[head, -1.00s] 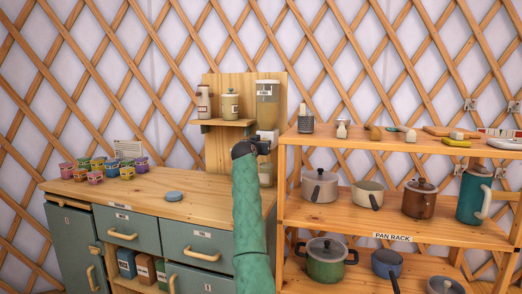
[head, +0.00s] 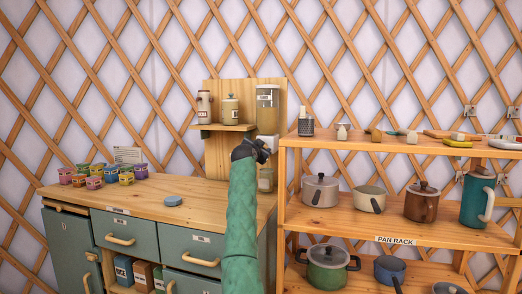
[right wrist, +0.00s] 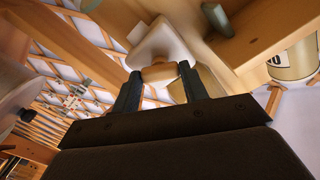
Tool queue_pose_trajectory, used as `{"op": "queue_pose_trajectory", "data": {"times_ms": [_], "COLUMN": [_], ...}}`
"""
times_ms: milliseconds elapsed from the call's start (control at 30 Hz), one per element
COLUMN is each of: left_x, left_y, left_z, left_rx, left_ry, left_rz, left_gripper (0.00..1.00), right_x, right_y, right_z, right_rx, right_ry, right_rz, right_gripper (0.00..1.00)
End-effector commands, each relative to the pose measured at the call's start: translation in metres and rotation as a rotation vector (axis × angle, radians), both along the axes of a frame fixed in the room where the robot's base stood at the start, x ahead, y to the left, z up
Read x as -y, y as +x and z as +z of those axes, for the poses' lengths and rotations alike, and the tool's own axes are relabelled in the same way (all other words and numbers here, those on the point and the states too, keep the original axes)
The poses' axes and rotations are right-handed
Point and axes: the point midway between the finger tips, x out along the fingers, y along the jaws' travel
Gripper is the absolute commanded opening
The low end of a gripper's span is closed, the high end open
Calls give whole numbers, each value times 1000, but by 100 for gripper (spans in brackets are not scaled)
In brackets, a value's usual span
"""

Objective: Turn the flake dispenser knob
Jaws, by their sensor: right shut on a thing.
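The flake dispenser (head: 267,108) is a clear container of tan flakes fixed to the wooden back panel, with a white lower part. That white part (right wrist: 160,42) also shows in the right wrist view. The tan knob (right wrist: 158,73) sticks out of it between the two dark fingers of my right gripper (right wrist: 159,88). My right gripper (head: 263,147) is shut on the knob, and in the head view it hides the knob. A jar (head: 266,179) stands below the dispenser, partly hidden by my right arm. My left gripper is not in view.
A small shelf (head: 224,127) with two canisters is left of the dispenser. The wooden counter (head: 190,187) holds several colourful cups (head: 95,182) and a blue disc (head: 173,200). The pan rack (head: 450,239) stands close on the right.

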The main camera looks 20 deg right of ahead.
Motion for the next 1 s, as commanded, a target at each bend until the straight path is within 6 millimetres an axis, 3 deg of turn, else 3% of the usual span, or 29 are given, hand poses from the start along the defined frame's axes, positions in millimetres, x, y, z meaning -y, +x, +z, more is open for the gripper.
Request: {"op": "queue_pose_trajectory", "data": {"times_ms": [400,433,533,833,1000], "left_x": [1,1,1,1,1], "left_y": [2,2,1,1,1], "left_z": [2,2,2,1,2], "left_rx": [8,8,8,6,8], "left_ry": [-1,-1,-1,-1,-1], "left_rz": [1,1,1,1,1], "left_gripper": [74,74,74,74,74], "right_x": [-1,-1,-1,-1,-10], "right_y": [0,0,0,-1,-12], "right_z": [-3,-3,-2,-1,-2], "right_rx": [0,0,0,2,2], "right_ry": [5,5,5,3,4], "right_rz": [1,1,0,0,1], "right_gripper": [21,46,65,65,65]}}
